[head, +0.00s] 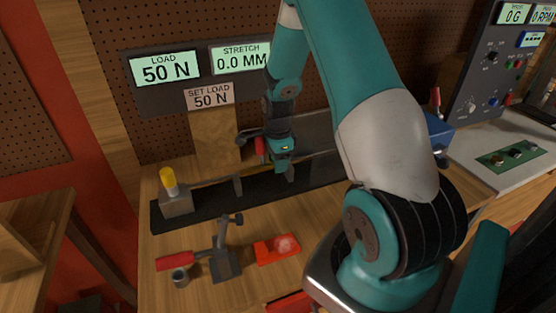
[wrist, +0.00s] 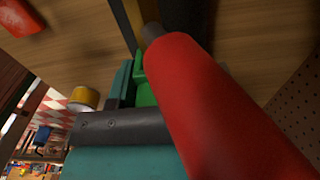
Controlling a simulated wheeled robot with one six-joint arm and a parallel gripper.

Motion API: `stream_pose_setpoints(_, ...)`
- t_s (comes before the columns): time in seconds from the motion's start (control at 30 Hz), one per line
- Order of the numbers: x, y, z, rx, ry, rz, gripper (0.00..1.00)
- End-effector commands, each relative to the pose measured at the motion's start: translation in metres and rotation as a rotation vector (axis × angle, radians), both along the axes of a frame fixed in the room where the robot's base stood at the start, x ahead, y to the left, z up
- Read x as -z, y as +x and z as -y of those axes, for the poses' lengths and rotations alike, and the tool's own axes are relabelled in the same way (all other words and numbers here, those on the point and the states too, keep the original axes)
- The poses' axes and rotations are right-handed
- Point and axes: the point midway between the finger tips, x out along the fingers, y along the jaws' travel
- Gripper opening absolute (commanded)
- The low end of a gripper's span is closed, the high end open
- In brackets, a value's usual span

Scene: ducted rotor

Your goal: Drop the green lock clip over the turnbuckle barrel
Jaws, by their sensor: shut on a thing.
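My gripper (head: 283,150) is above the black rail (head: 215,200) on the bench, by the wooden post. In the wrist view its jaws (wrist: 137,92) close around a small bright green piece, the green lock clip (wrist: 146,92). The clip is mostly hidden by the jaws and by a red handle (wrist: 215,105) close to the camera. The same red handle (head: 260,146) seems to show just left of my gripper in the head view. I cannot make out the turnbuckle barrel clearly in either view.
A block with a yellow knob (head: 167,182) stands at the rail's left end. A red-handled tool (head: 176,260), a grey cup (head: 180,277), a dark stand (head: 225,264) and a red tray (head: 277,249) occupy the front. Displays read 50 N and 0.0 MM.

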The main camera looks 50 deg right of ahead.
Motion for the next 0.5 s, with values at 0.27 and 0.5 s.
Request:
stream_pose_setpoints(0.27,0.0004,-0.0001,0.0,0.0,0.0,0.0,0.15)
stream_pose_setpoints(0.5,0.0005,-0.0002,-0.0001,0.0,0.0,-0.001,0.47)
